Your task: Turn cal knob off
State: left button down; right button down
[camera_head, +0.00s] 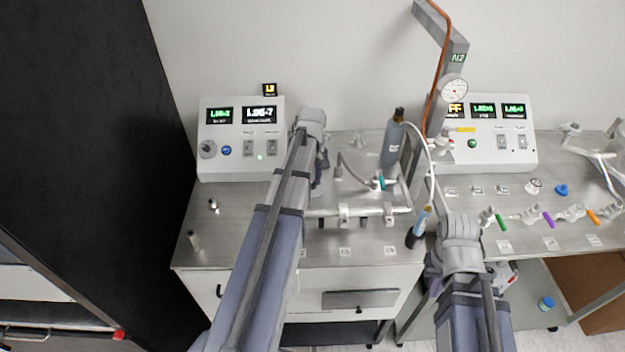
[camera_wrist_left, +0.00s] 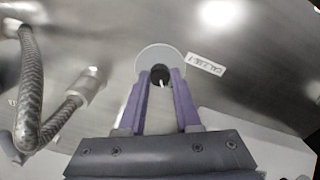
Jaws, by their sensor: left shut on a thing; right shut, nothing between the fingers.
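The cal knob (camera_wrist_left: 160,73) is a small dark knob with a white mark, in front of a round pale disc (camera_wrist_left: 158,55) on a brushed metal surface, in the left wrist view. A label (camera_wrist_left: 206,64) beginning "CAL" is beside it. My left gripper (camera_wrist_left: 161,78) has its two purple fingers on either side of the knob and is shut on it. In the head view my left gripper (camera_head: 321,165) is partly behind its own wrist, and the knob is hidden there. My right gripper (camera_head: 433,284) is shut and empty, mostly hidden by its wrist, low at the bench's front.
A braided hose (camera_wrist_left: 32,95) with a metal fitting lies left of the knob. Pipework (camera_head: 360,210) and a grey cylinder (camera_head: 392,143) stand between the arms.

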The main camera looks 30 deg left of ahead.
aim_at(312, 183)
pick_arm(q)
jog(key=shift+n, duration=0.6)
jog(key=c, duration=0.6)
grip_release()
jog(key=shift+r, duration=0.15)
notch_tip(312, 183, up, 8)
jog(key=p, duration=0.8)
jog(key=shift+f, duration=0.2)
jog(key=shift+s+f, duration=0.1)
